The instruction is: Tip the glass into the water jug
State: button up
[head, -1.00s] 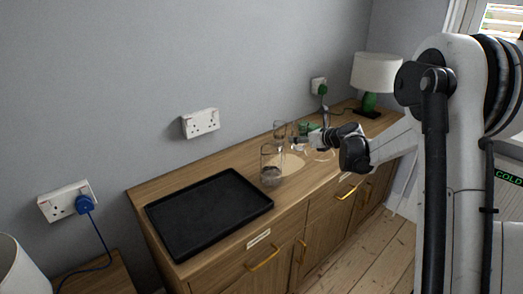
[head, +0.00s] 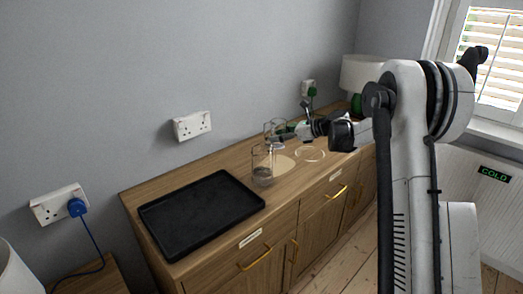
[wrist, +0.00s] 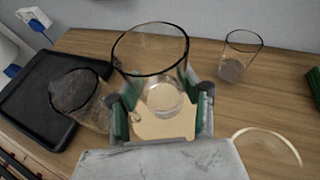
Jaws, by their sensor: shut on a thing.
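My gripper (wrist: 160,110) is shut on a clear, dark-rimmed glass (wrist: 150,52), held between its green pads. In the head view my gripper (head: 303,131) is at the back of the sideboard; the glass shape by its tip overlaps other clear glass, so I cannot separate them. A wider clear vessel (wrist: 75,92), which looks like the water jug, stands left of the held glass in the wrist view. It also shows in the head view (head: 262,168), near the tray, with greyish contents low down. The held glass's contents are unclear.
Another clear glass (wrist: 240,58) stands near the wall. A black tray (head: 200,213) lies left on the wooden sideboard. A pale round patch (wrist: 165,129) and a pale ring (head: 310,155) mark the top. A green object (wrist: 315,86) is cut off at right. A lamp (head: 362,75) stands behind.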

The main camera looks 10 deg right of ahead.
aim_at(273, 129)
jog(key=shift+s+a+r+n+t+h+p, duration=0.2)
jog(key=shift+r+n+p, duration=0.15)
jog(key=shift+r, duration=0.25)
jog(key=shift+s+a+r+n+t+h+p, duration=0.1)
jog(key=shift+a+r+n+h+p, duration=0.15)
jog(key=shift+r+p, duration=0.25)
grip_shut()
jog(key=shift+s+a+r+n, duration=0.1)
jog(key=shift+s+a+n, duration=0.1)
jog(key=shift+n, duration=0.3)
jog(key=shift+s+a+r+n+t+h+p, duration=0.4)
jog(key=shift+r+n+t+h+p, duration=0.1)
jog(key=shift+n+t+p, duration=0.25)
jog(key=shift+s+a+f+n+h+b, duration=0.15)
jog(key=shift+a+f+n+h+b, duration=0.15)
jog(key=shift+f+n, duration=0.15)
jog(key=shift+s+t, duration=0.1)
jog(key=shift+t, duration=0.15)
jog(key=shift+r+n+p, duration=0.55)
jog(key=shift+n, duration=0.15)
jog(key=shift+d+f+n+t+h, duration=0.1)
jog(key=shift+f+n+t+h, duration=0.3)
jog(key=shift+n+t, duration=0.2)
jog(key=shift+r+n+t+p, duration=0.4)
jog(key=shift+r+n, duration=0.2)
jog(key=shift+r, duration=0.05)
jog(key=shift+f+n+h, duration=0.2)
jog(key=shift+n+h, duration=0.05)
jog(key=shift+n, duration=0.15)
